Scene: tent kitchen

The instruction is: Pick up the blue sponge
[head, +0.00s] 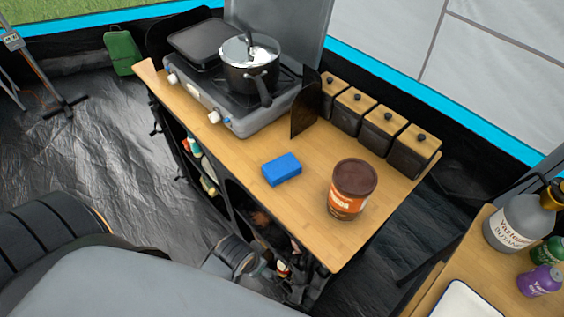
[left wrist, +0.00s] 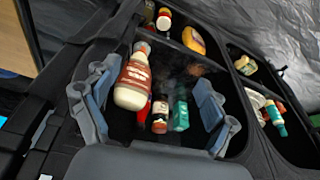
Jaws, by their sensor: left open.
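The blue sponge (head: 282,169) lies flat on the wooden counter (head: 225,165), between the stove and the brown jar. My left gripper (head: 262,270) is low beside the counter's front side, below the counter top and apart from the sponge. In the left wrist view my left gripper (left wrist: 153,95) is open, its two fingers spread with nothing gripped. It faces a dark shelf compartment with bottles. The sponge does not show in the left wrist view. My right gripper is not in view.
A brown jar (head: 352,190) stands right of the sponge. Behind are a stove (head: 237,118) with a pot (head: 248,68) and several dark canisters (head: 382,128). Below the counter, a sauce bottle (left wrist: 133,82) and other goods fill the shelf. A second table (head: 478,262) stands at right.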

